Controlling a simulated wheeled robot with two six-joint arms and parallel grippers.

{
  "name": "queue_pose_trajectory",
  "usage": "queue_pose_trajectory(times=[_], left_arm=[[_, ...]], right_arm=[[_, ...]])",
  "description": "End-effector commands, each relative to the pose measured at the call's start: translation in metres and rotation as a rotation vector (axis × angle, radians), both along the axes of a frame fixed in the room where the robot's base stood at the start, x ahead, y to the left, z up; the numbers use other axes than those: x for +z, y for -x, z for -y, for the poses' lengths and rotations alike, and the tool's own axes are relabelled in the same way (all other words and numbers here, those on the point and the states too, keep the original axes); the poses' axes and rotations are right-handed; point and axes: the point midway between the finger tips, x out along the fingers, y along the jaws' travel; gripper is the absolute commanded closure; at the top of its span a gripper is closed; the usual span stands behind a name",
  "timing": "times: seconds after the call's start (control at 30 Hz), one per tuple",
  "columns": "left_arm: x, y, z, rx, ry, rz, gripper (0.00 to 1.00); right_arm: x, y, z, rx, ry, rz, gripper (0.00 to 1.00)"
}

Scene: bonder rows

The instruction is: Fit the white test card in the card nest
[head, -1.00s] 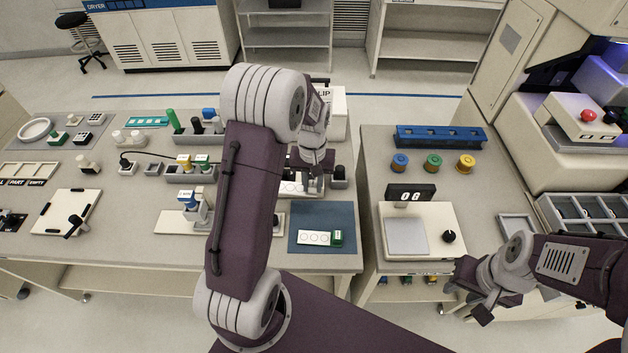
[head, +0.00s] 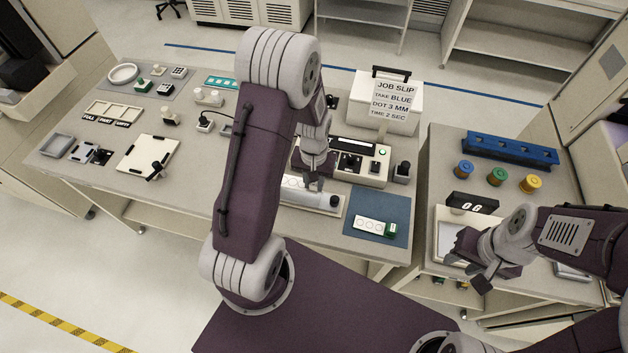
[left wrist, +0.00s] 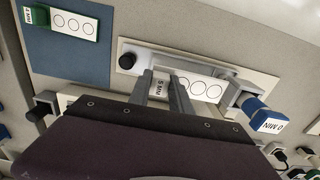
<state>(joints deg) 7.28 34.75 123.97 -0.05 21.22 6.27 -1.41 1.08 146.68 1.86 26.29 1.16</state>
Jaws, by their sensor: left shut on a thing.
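The card also shows in the head view (head: 293,183), partly behind my left arm; the nest's dark knob (head: 334,201) is right of the fingers. My right gripper (head: 472,262) is open and empty by the right bench's front edge.
A card with a green tab (head: 376,227) lies on the blue mat (head: 399,205) right of the nest. A control box (head: 372,175) stands behind. A blue "0 MIN" tab (left wrist: 262,114) is at the nest's other end. A job slip box (head: 362,112) stands at the back.

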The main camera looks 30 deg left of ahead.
Motion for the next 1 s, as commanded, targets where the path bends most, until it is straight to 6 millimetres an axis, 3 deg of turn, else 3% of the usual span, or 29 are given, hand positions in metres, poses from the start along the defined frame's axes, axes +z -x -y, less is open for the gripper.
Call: queue_pose_trajectory(times=[0.5,1.0], left_arm=[[-0.046,0.000,0.000,0.000,0.000,-0.001,1.00],[-0.047,0.000,0.000,0.000,0.000,0.000,1.00]], right_arm=[[-0.034,0.000,0.000,0.000,0.000,0.000,0.64],[-0.034,0.000,0.000,0.000,0.000,0.000,0.64]])
